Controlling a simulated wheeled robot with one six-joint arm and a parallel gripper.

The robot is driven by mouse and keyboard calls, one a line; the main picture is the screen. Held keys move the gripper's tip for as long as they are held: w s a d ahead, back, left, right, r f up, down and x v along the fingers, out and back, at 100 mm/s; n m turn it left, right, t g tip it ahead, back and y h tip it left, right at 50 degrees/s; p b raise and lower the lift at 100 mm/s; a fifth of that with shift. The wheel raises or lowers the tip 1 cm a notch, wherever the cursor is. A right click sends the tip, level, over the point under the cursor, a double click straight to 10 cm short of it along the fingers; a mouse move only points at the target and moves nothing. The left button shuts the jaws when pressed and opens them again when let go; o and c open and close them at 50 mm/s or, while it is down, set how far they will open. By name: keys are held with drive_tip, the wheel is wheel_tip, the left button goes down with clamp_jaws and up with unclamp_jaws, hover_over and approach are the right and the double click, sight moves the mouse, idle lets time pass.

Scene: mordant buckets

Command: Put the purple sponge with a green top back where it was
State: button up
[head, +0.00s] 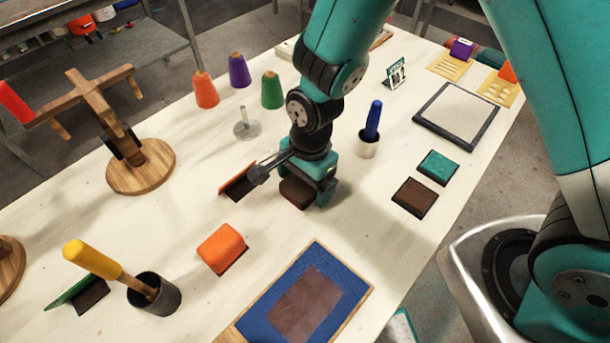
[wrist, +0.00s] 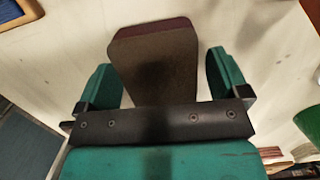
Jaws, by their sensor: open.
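My gripper (head: 308,190) is open and points down over the middle of the table. In the wrist view a dark brown block with a purplish far edge (wrist: 155,65) lies between the open fingers, with small gaps at the sides. The same block shows under my gripper in the head view (head: 295,193). I see no green on it. A flat teal-green-topped block with dark sides (head: 438,167) lies to the right, beside a flat brown block (head: 414,197). A small purple block (head: 461,48) sits on a yellow card at the far right; no green top shows on it.
Around my gripper stand a blue-handled tool in a cup (head: 368,135), a clear stand (head: 245,127), a dark-and-orange item (head: 238,182) and an orange block (head: 222,248). A blue framed tray (head: 300,305) lies in front; a wooden stand (head: 140,165) is at left.

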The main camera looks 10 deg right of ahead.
wheel_tip(320, 180, up, 12)
drive_tip(key=d+b, duration=0.1)
drive_tip(key=s+d+r+n+y, duration=0.3)
drive_tip(key=s+d+r+n, duration=0.2)
drive_tip(key=s+r+n, duration=0.6)
drive_tip(key=r+n, duration=0.1)
drive_tip(key=n, duration=0.6)
drive_tip(key=shift+s+d+t, duration=0.15)
drive_tip(key=shift+s+t, duration=0.25)
